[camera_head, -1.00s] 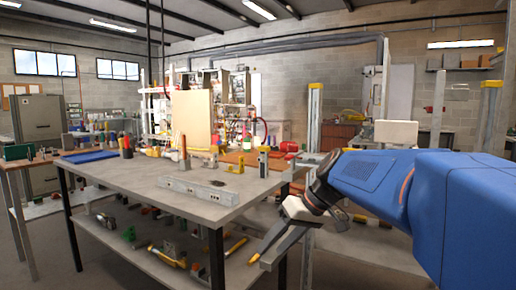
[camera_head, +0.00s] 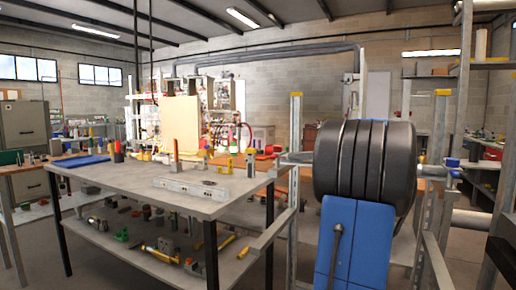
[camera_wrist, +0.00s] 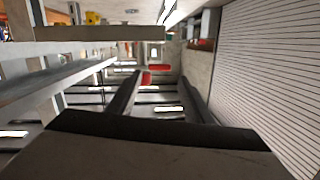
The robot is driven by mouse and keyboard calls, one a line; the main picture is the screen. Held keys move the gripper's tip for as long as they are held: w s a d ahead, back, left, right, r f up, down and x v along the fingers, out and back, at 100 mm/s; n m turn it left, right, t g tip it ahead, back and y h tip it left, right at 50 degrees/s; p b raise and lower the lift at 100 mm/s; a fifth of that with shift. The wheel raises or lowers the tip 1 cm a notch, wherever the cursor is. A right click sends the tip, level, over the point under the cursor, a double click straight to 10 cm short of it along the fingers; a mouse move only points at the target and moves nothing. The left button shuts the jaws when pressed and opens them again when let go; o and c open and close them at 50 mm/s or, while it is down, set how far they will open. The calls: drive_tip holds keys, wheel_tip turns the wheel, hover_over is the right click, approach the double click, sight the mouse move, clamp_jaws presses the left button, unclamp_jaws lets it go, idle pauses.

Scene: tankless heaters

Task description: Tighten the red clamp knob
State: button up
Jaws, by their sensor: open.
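In the wrist view, my gripper (camera_wrist: 160,88) shows two dark fingers spread apart with nothing between them. Past the fingertips, a long red object (camera_wrist: 160,68) and a smaller red piece (camera_wrist: 146,78) appear, small and blurred. I cannot tell whether either is the red clamp knob. In the head view, a red-topped upright tool (camera_head: 176,147) stands on the workbench (camera_head: 120,180), and a red item (camera_head: 274,150) lies behind the bench's right end. No clamp knob is clearly recognisable. My gripper is hidden behind my arm in the head view.
A metal rail (camera_head: 190,188) lies on the bench top. Steel posts (camera_head: 294,180) with yellow caps stand close around my arm. A shelf rack (camera_head: 485,130) is at the far right. The wrist view shows a ribbed pale wall (camera_wrist: 270,70) at right.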

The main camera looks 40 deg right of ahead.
drive_tip(key=n+t, duration=0.1)
approach(278, 149)
drive_tip(key=d+x, duration=0.1)
drive_tip(key=x, duration=1.3)
drive_tip(key=shift+w+r, duration=0.4)
drive_tip(key=shift+w, duration=0.25)
drive_tip(key=shift+d, duration=0.1)
drive_tip(key=shift+c, duration=0.5)
drive_tip(key=shift+t, duration=0.3)
drive_tip(key=c, duration=1)
